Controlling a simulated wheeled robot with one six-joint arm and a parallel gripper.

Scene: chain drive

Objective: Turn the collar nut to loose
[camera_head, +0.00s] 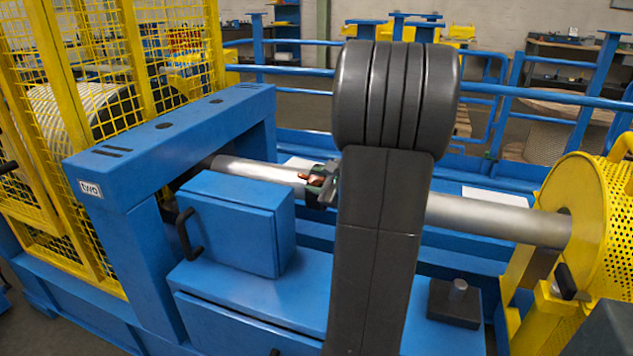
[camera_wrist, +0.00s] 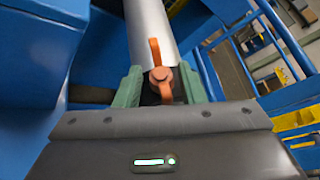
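The collar nut (camera_wrist: 160,75) looks like an orange piece with a round hub and two short arms, set against the silver shaft (camera_wrist: 148,22). In the wrist view, one arm points up along the shaft and the other points down toward my palm. My gripper (camera_wrist: 161,82) has its green fingers apart, one on each side of the nut, with dark gaps between. In the head view, the orange nut (camera_head: 314,180) shows at the shaft beside the fingers of my gripper (camera_head: 324,186). My dark arm hides the shaft just right of it.
A blue box with a handle (camera_head: 232,224) stands in front of the shaft. A blue frame labelled "two" (camera_head: 165,135) and a yellow mesh guard (camera_head: 95,130) are at left. A yellow perforated guard (camera_head: 585,215) is at the shaft's right end. Blue railings (camera_head: 520,90) run behind.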

